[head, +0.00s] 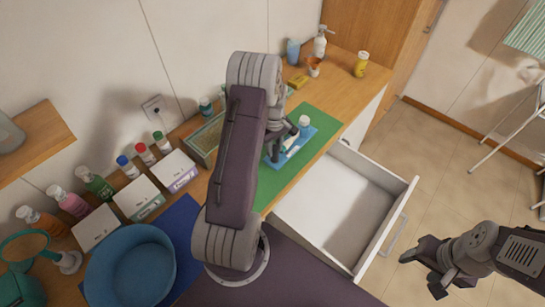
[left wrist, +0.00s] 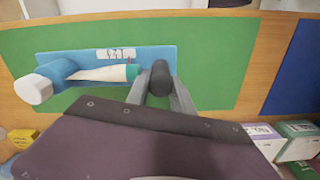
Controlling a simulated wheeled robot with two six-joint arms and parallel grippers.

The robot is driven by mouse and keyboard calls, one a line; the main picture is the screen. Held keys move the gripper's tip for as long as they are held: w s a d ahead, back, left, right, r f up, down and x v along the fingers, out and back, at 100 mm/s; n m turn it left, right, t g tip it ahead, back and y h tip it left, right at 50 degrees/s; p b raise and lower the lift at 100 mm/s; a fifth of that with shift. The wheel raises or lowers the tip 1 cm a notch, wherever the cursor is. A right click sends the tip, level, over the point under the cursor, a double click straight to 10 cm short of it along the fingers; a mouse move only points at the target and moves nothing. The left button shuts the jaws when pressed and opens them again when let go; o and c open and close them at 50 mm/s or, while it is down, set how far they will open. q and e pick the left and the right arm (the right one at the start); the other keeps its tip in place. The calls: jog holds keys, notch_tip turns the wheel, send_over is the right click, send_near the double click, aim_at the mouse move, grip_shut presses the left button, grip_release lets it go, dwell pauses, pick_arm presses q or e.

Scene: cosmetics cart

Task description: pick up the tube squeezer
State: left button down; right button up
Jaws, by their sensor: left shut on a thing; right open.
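A dark grey, round-ended piece (left wrist: 160,78), apparently the tube squeezer, is between the fingers of my left gripper (left wrist: 163,92). In the head view my left gripper (head: 275,152) is low over the blue tray (head: 303,143), and the arm hides much of the piece. A white and teal tube (left wrist: 105,73) lies on the tray beside the held piece. A blue bottle with a white cap (left wrist: 38,88) is at the tray's end. I cannot tell whether the held piece touches the tray. My right gripper (head: 425,275) is open and empty, away from the cart.
The tray rests on a green mat (head: 318,115). An open white drawer (head: 340,200) juts out below the counter. A blue bowl (head: 130,268), tissue boxes (head: 138,198) and several bottles crowd the left. A spray bottle (head: 320,42) and yellow bottle (head: 361,65) stand at the far end.

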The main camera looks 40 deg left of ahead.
pick_arm(q)
jog(key=w+d+r+b, duration=0.2)
jog(key=w+d+r, duration=0.3)
jog(key=w, duration=0.4)
jog(key=shift+w+r, duration=0.2)
jog(key=shift+r, duration=0.45)
jog(key=shift+d, duration=0.1)
jog(key=s+a+f+b, duration=0.1)
jog(key=s+f+b, duration=0.2)
jog(key=s+a+f+b, duration=0.2)
jog(key=s+f+b, duration=0.1)
jog(key=b, duration=0.1)
jog(key=s+a+f+b, duration=0.2)
jog(key=s+f+b, duration=0.1)
jog(key=f, duration=0.1)
jog(key=shift+s+a, duration=0.1)
jog(key=shift+s, duration=0.15)
jog(key=shift+s+a+f+b, duration=0.2)
jog(key=shift+s+f+b, duration=0.1)
jog(key=shift+s+b, duration=0.15)
jog(key=shift+f, duration=0.25)
